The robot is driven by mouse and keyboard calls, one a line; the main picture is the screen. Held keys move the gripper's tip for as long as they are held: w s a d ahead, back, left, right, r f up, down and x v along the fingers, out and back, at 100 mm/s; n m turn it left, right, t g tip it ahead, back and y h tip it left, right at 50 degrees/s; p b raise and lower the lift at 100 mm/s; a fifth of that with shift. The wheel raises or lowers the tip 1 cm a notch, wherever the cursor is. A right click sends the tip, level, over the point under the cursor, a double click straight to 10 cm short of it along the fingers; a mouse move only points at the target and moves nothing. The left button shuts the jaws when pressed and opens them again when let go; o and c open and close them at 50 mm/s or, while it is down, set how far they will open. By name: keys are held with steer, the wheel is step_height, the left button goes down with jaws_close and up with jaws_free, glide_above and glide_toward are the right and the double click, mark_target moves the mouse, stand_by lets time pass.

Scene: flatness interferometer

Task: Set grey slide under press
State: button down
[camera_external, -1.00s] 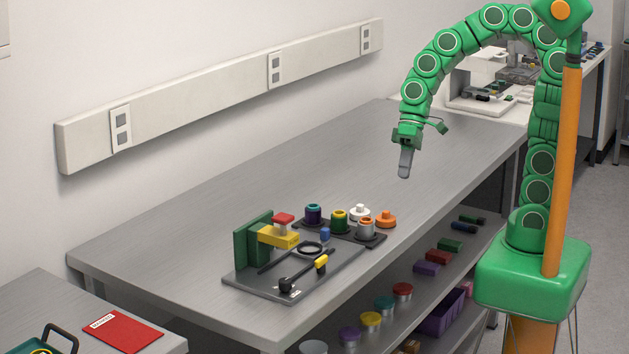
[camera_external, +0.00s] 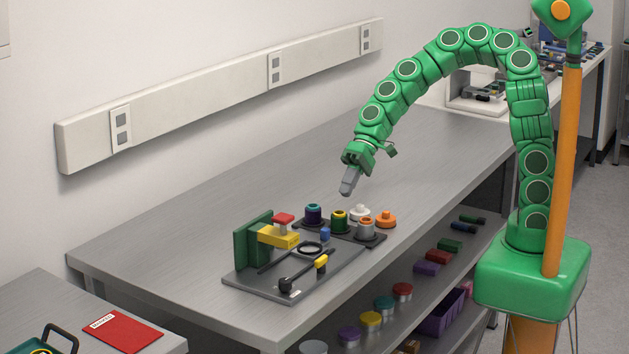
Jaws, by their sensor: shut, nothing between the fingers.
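The press on the bench has a green upright (camera_external: 250,242), a yellow arm (camera_external: 279,237) and a red-topped piece (camera_external: 283,218) above the arm. Below the arm's right end lies a black ring (camera_external: 310,248). My gripper (camera_external: 348,185) is shut and empty, pointing down in the air above and behind the rack, apart from everything.
Purple, green and white round pieces (camera_external: 360,212) stand at the rack, with an orange one (camera_external: 386,219) beside it. A small blue piece (camera_external: 325,234) and a black lever with a yellow part (camera_external: 321,262) are near the press. The bench behind is clear.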

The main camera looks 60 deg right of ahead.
stand_by(0.3)
glide_toward(308, 250)
steer(key=d+f, duration=0.1)
steer(key=d, duration=0.1)
steer(key=d+f, duration=0.2)
steer(key=shift+d+f, duration=0.1)
stand_by(0.3)
steer(key=shift+a, duration=5.8)
